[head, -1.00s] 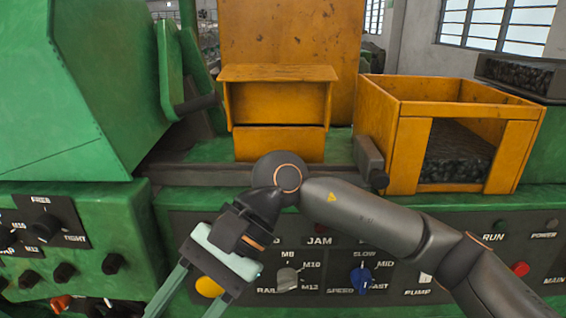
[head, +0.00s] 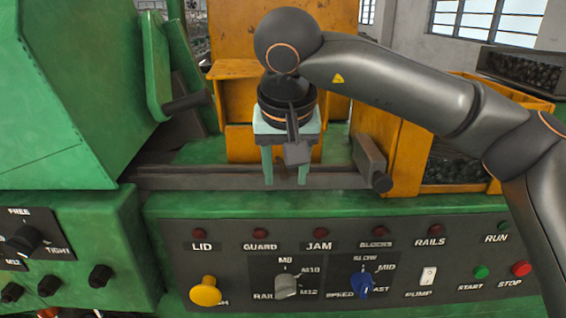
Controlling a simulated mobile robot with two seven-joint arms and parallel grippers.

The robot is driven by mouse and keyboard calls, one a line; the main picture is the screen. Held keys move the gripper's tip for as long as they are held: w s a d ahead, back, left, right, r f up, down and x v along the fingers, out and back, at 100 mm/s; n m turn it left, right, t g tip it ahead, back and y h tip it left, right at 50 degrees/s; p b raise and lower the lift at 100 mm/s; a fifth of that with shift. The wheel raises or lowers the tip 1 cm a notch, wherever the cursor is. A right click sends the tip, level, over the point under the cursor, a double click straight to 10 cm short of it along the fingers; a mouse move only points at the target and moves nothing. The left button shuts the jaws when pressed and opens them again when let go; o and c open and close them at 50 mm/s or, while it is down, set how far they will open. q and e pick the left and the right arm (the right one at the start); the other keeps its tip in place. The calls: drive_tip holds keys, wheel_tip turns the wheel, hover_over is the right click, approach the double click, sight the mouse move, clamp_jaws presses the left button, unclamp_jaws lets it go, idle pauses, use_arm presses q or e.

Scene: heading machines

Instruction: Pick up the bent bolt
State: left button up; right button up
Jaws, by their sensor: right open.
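My right gripper (head: 285,178) points down in front of the yellow chute, over the dark rail (head: 215,178) at the front of the machine bed. Its two pale green fingers are apart, with nothing seen between them. I cannot make out a bent bolt; the gripper and arm cover part of the rail and the chute front. My left gripper is not in view.
A yellow bin (head: 408,158) with dark pieces stands right of the rail. A green housing (head: 60,100) with a lever (head: 187,102) stands at left.

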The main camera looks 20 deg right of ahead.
sight(284, 168)
drive_tip(key=w, duration=0.2)
drive_tip(key=w+d+p, duration=0.1)
drive_tip(key=w, duration=0.3)
drive_tip(key=shift+d+f+p, duration=0.35)
drive_tip(key=shift+w+f, duration=0.1)
drive_tip(key=shift+f, duration=0.15)
drive_tip(key=shift+c, duration=0.3)
clamp_jaws()
